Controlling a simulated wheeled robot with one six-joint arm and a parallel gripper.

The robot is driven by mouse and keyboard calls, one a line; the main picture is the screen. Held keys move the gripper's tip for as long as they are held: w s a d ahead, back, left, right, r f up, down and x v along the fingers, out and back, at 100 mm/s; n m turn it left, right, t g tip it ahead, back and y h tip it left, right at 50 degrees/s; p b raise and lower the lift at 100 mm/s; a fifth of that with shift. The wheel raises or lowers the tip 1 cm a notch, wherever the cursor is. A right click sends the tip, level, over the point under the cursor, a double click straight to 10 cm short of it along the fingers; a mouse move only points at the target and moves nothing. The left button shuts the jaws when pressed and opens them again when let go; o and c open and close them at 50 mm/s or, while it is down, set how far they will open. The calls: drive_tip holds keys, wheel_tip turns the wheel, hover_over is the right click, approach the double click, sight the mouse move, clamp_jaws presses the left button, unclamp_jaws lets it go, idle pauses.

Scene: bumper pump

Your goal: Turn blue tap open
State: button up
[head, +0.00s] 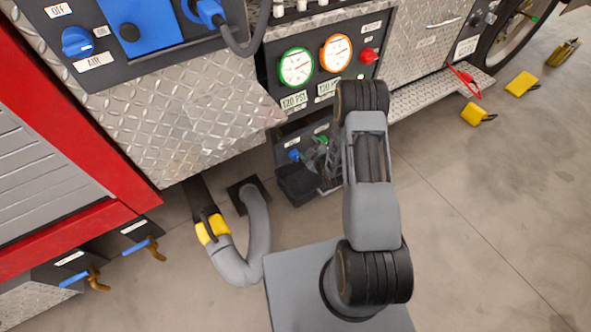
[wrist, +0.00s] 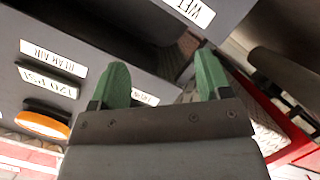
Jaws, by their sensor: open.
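A small blue tap handle (head: 294,155) shows on the dark panel below the gauges in the head view. Two more blue-handled taps with brass bodies, one nearer (head: 74,279) and one farther (head: 137,246), are low on the left. My gripper (head: 318,150) is just right of the small blue handle, partly hidden by my arm; I cannot tell whether they touch. In the wrist view my gripper (wrist: 160,84) has two green fingertips spread apart with nothing seen between them. No blue tap shows in the wrist view.
The green-rimmed gauge (head: 297,67) and orange-rimmed gauge (head: 336,53) are above my gripper. A grey hose (head: 258,235) with a yellow collar curves on the left. Yellow chocks (head: 477,114) lie on the floor at right, where the floor is mostly clear.

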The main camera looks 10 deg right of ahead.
sight(296, 159)
drive_tip(key=s+a+f+t+y+b, duration=0.1)
drive_tip(key=s+f+t+b, duration=0.35)
drive_tip(key=f, duration=0.95)
drive_tip(key=shift+n+g, duration=0.4)
drive_tip(key=shift+g, duration=0.35)
drive_tip(key=b+x, duration=0.1)
drive_tip(key=x, duration=0.2)
drive_tip(key=b+x, duration=0.1)
drive_tip(key=x, duration=0.3)
drive_tip(key=b+x, duration=0.2)
drive_tip(key=x, duration=0.2)
drive_tip(key=shift+a+r, duration=0.3)
drive_tip(key=shift+a, duration=0.05)
drive_tip(key=shift+c, duration=0.5)
drive_tip(key=c, duration=0.8)
